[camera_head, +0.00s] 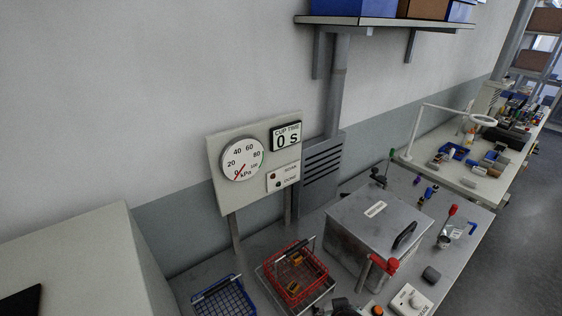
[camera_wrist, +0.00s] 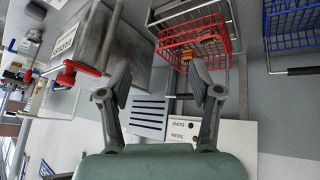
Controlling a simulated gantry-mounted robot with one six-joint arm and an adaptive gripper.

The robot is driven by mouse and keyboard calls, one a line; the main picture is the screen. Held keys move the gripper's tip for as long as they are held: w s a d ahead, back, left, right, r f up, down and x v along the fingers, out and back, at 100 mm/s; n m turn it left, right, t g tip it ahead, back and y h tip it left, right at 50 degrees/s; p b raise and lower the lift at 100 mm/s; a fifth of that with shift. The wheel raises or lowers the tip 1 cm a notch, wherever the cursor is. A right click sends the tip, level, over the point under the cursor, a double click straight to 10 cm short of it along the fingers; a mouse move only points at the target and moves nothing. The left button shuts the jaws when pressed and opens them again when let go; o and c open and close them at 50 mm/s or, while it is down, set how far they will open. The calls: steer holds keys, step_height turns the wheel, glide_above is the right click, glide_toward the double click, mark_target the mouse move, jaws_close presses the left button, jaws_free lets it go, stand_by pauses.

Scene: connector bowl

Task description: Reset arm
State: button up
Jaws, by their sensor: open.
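My gripper (camera_wrist: 158,88) shows in the wrist view with its two dark fingers spread wide apart. Nothing is between the fingertips. Past them are the metal box, the red basket and the vented grey column. I cannot make out my gripper with certainty in the head view. The red wire basket (camera_head: 293,275) sits on a wire rack on the bench and holds small orange-brown parts. It also shows in the wrist view (camera_wrist: 222,47), beyond the right finger and apart from it.
A lidded metal box (camera_head: 352,241) with a black handle and a red-handled lever (camera_head: 385,264) stand right of the basket. A blue wire basket (camera_head: 222,297) is at left. A gauge panel (camera_head: 255,163) stands behind. A shelf (camera_head: 385,22) overhangs the wall. Small items lie along the bench's right side.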

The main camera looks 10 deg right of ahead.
steer(key=s+a+r+n+t+y, duration=0.1)
steer(key=s+a+r+t, duration=0.2)
steer(key=a+r, duration=0.5)
steer(key=s+a+r+t+y, duration=0.1)
steer(key=s+a+r+t, duration=0.2)
steer(key=a, duration=0.9)
step_height(320, 180, up, 20)
steer(key=p, duration=1.8)
steer(key=shift+a+y, duration=0.15)
steer(key=shift+y, duration=0.15)
steer(key=shift+f, duration=0.1)
